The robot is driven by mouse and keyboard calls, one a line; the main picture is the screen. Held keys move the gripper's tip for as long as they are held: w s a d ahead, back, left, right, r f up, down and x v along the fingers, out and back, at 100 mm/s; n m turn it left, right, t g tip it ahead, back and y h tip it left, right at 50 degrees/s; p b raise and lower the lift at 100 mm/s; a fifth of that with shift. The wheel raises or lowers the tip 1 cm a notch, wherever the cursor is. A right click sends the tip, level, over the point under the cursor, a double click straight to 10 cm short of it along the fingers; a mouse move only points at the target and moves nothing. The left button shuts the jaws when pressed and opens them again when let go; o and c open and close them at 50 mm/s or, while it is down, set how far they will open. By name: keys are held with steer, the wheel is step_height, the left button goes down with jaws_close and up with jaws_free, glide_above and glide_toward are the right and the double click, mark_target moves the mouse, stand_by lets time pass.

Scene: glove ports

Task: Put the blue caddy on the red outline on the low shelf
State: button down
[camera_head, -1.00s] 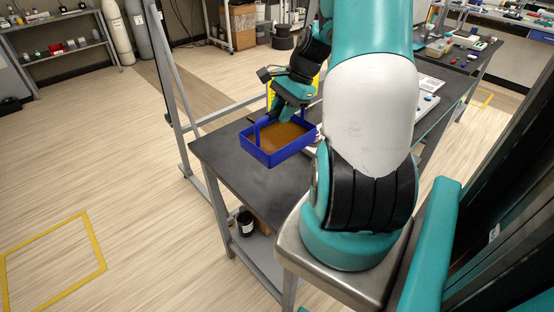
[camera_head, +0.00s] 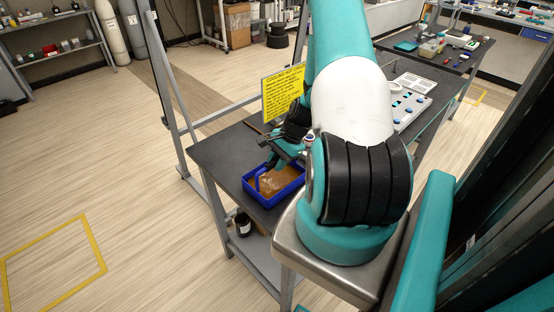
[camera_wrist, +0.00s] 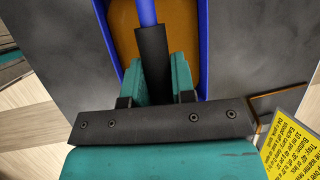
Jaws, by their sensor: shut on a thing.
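The blue caddy (camera_head: 273,186) is a shallow blue tray with a brown-orange inside and a handle across it. In the head view it is at or just above the dark table top (camera_head: 216,155), near its front edge; I cannot tell whether it touches. My gripper (camera_head: 272,170) is over it, partly hidden by my arm. The red outline is not visible in these frames.
A low shelf (camera_head: 256,246) under the table holds a dark jar (camera_head: 243,224). A yellow sign (camera_head: 283,92) stands behind the gripper. A grey frame post (camera_head: 165,70) rises at the table's left. A tray with blue pieces (camera_head: 408,104) lies farther back.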

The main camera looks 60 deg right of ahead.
steer(key=shift+f, duration=0.15)
steer(key=c, duration=1)
jaws_free()
steer(key=shift+o, duration=0.2)
